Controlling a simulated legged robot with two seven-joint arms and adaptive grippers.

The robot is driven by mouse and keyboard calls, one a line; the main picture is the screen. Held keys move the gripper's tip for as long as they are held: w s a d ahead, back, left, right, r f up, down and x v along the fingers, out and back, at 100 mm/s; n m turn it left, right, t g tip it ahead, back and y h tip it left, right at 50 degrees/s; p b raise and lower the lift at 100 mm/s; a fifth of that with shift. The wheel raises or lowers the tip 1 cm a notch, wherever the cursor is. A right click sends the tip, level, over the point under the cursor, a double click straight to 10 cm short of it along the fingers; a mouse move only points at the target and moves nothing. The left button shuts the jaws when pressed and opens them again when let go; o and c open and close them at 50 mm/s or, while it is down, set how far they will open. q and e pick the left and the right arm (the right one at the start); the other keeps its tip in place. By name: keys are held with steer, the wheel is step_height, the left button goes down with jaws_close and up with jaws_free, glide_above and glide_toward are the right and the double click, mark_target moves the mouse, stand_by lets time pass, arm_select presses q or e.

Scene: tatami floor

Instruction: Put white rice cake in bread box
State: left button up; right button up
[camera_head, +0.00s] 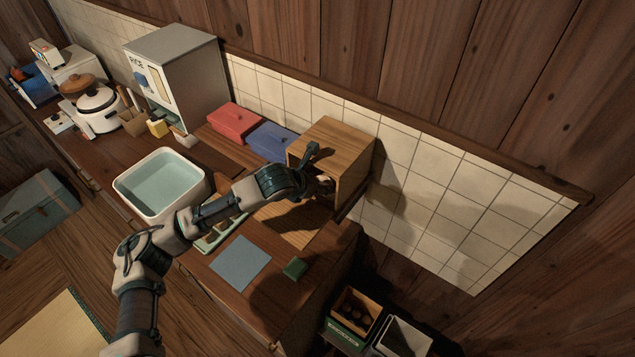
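The wooden bread box (347,146) stands at the right end of the counter against the tiled wall. Its open side faces left and toward me. My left gripper (318,168) is at this opening, its tip partly inside. One dark finger is spread upward near the box's front edge; the other is lower, in the shadowed opening. The fingers look apart. I cannot make out a white rice cake; the box's interior is dark and partly hidden by the gripper. My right gripper is not in view.
Red (234,122) and blue (271,140) boxes stand left of the bread box. A white water basin (161,186), a blue-grey sheet (241,263) and a green block (295,268) are on the counter. A rice dispenser (176,79) stands farther back. Crates (356,311) sit below the counter's right end.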

arm_select(q)
steer(key=o, duration=1.3)
steer(key=shift+d, duration=0.15)
steer(key=shift+c, duration=0.2)
steer(key=shift+d, duration=0.1)
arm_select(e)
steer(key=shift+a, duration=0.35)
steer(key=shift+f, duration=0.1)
arm_select(q)
steer(key=shift+s+a+r, duration=0.2)
steer(key=shift+r, duration=0.05)
steer(key=v, duration=1.1)
steer(key=shift+a+r+b, duration=0.15)
steer(key=shift+a+b, duration=0.05)
steer(key=shift+b, duration=0.15)
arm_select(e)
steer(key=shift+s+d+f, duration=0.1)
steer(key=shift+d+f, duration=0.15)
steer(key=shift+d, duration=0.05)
arm_select(q)
steer(key=shift+s, duration=0.1)
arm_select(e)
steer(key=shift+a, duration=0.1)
